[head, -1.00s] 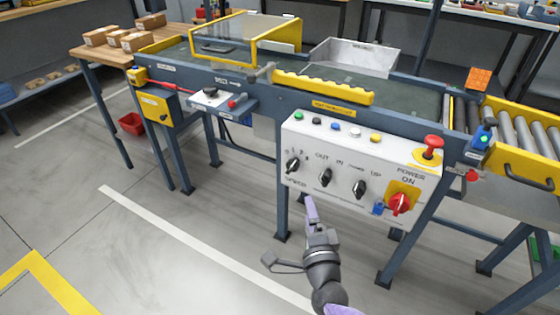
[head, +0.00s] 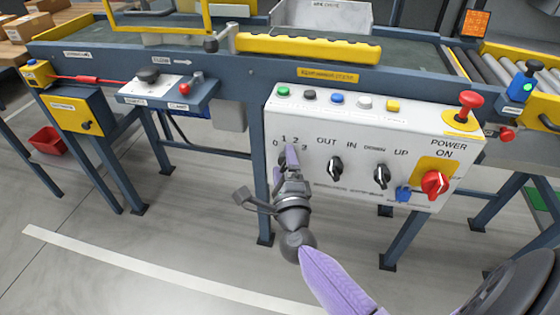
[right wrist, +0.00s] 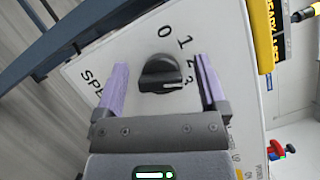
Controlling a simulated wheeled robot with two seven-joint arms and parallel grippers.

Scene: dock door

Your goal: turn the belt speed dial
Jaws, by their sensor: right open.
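The belt speed dial (right wrist: 162,73) is a black knob on the white control panel (head: 305,115), with the marks 0, 1, 2, 3 around it. In the head view my right gripper (head: 290,158) is in front of the dial and hides most of it. In the right wrist view the right gripper (right wrist: 160,85) is open, with one purple finger on each side of the dial. A gap shows between each finger and the knob. The word SPEED is partly hidden by a finger. My left gripper is not in view.
Beside the dial sit two more black knobs, marked OUT/IN (head: 335,168) and DOWN/UP (head: 382,176). A red power switch (head: 434,185) and a red mushroom button (head: 470,101) are at the panel's right. Several coloured buttons (head: 337,98) line its top.

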